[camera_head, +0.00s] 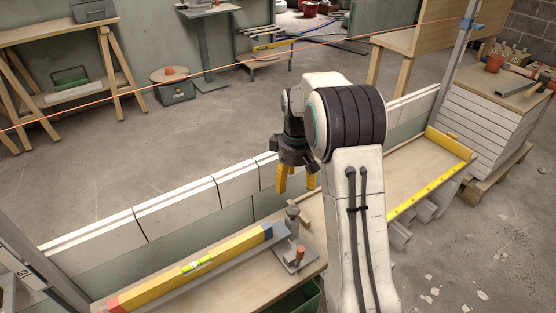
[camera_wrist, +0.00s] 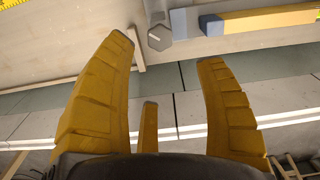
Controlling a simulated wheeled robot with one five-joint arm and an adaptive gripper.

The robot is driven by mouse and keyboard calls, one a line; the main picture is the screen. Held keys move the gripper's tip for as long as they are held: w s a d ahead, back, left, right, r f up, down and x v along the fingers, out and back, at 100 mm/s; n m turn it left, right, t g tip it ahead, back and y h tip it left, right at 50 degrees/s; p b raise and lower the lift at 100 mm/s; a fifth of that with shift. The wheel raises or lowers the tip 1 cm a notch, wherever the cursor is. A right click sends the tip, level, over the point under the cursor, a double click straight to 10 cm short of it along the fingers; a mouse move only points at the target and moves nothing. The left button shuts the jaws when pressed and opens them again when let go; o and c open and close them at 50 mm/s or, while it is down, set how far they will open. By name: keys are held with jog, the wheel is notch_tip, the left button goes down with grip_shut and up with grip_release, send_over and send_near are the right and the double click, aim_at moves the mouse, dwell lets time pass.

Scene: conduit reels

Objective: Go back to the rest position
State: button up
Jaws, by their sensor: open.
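My gripper (camera_head: 297,184) hangs from my arm with its yellow fingers pointing down, above the wooden bench. In the wrist view my gripper (camera_wrist: 166,46) has its fingers spread apart with nothing between them. Close below it on the bench stands a grey metal fixture (camera_head: 297,252) with a short post and a reddish knob. A grey hexagonal top (camera_wrist: 159,37) shows just beyond the fingertips in the wrist view. No held object is seen in either view.
A long yellow beam (camera_head: 205,262) with blue and red ends lies on the bench at left. A white block wall (camera_head: 175,209) runs behind the bench. A yellow rule (camera_head: 430,187) edges the bench at right. An orange line (camera_head: 215,77) crosses above. The floor behind is mostly clear.

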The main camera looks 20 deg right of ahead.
jog(key=shift+r, duration=0.1)
jog(key=s+a+r+m+t+p, duration=0.1)
jog(key=s+a+r+p, duration=0.2)
jog(key=s+r+p, duration=0.4)
jog(key=s+a+r+m+t+p, duration=0.1)
jog(key=s+a+r+p, duration=0.2)
jog(key=s+r+p, duration=0.5)
jog(key=s+a+r+m+t+p, duration=0.1)
jog(key=s+a+r+p, duration=0.3)
jog(key=r, duration=1.3)
jog(key=s+p, duration=0.4)
jog(key=s, duration=0.3)
jog(key=shift+s+r, duration=0.15)
